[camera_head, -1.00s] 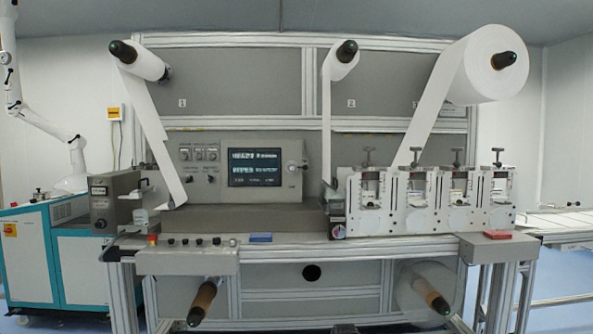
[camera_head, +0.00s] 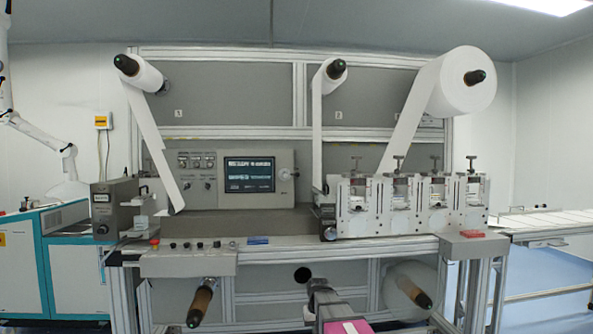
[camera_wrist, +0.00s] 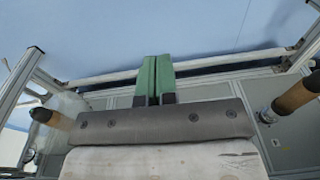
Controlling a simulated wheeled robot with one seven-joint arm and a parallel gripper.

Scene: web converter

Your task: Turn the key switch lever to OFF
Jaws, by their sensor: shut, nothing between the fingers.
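The control panel (camera_head: 262,158) is a grey box with a lit screen on the converter's frame. A small round switch with a lever-like part (camera_head: 285,174) sits right of the screen and may be the key switch lever; its position and labels are too small to read. Small knobs (camera_head: 207,184) also sit left of the screen. In the wrist view my gripper (camera_wrist: 152,82) shows two green fingers pressed together, with nothing between them. It points toward the lower frame and blue floor, apart from the panel, which is not recognizable in that view.
White paper rolls (camera_head: 468,85) hang on the frame above the panel. A button box (camera_head: 187,262) runs along the front edge, and clamp units (camera_head: 400,208) stand at right. Lower roller ends (camera_head: 200,303) stick out below the bench. Blue floor (camera_head: 545,270) is open at right.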

